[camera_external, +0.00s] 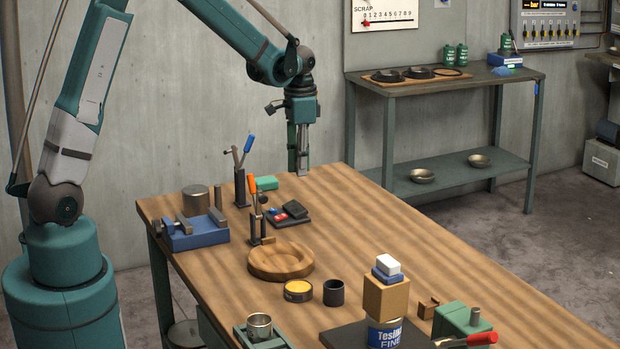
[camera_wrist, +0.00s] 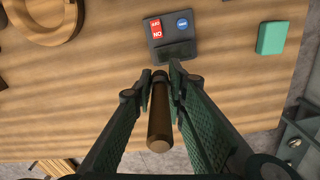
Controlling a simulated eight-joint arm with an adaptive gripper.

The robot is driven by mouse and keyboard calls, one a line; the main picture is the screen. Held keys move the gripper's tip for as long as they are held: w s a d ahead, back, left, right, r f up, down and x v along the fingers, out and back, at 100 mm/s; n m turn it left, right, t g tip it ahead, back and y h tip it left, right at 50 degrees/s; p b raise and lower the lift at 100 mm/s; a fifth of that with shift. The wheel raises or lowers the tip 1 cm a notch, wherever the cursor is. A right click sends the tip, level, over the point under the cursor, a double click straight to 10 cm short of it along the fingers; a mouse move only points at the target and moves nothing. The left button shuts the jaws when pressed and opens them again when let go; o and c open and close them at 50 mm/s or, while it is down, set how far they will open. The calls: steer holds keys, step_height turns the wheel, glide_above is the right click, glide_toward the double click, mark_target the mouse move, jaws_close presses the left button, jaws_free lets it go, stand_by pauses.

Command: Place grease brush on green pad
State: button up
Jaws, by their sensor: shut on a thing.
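My gripper (camera_external: 299,168) is up above the far edge of the wooden table, to the right of the green pad. In the wrist view my gripper (camera_wrist: 160,75) is shut on a brown cylindrical handle, which I take for the grease brush (camera_wrist: 160,125). The handle's rounded end points toward the camera; the brush's other end is hidden beyond the fingertips. The green pad (camera_external: 266,183) is a small green block lying at the far part of the table. The green pad (camera_wrist: 272,38) also shows at the upper right of the wrist view, apart from the brush.
A black switch box (camera_external: 288,214) with red and blue parts lies near the pad. Upright tool holders (camera_external: 241,187) stand left of the pad. A round wooden ring (camera_external: 280,262), a blue vise (camera_external: 195,235) and several cans are nearer.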

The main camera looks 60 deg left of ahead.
steer(key=w+a+n, duration=0.2)
steer(key=a+n, duration=0.1)
steer(key=a, duration=1.1)
steer(key=n+p, duration=0.1)
steer(key=n, duration=0.2)
glide_above(265, 179)
steer(key=shift+d+f, duration=0.1)
steer(key=shift+f, duration=0.35)
steer(key=shift+f+p, duration=0.35)
steer(key=shift+f, duration=2.8)
steer(key=shift+f, duration=1.85)
steer(key=shift+f, duration=0.15)
steer(key=o, duration=0.8)
steer(key=shift+o, duration=0.4)
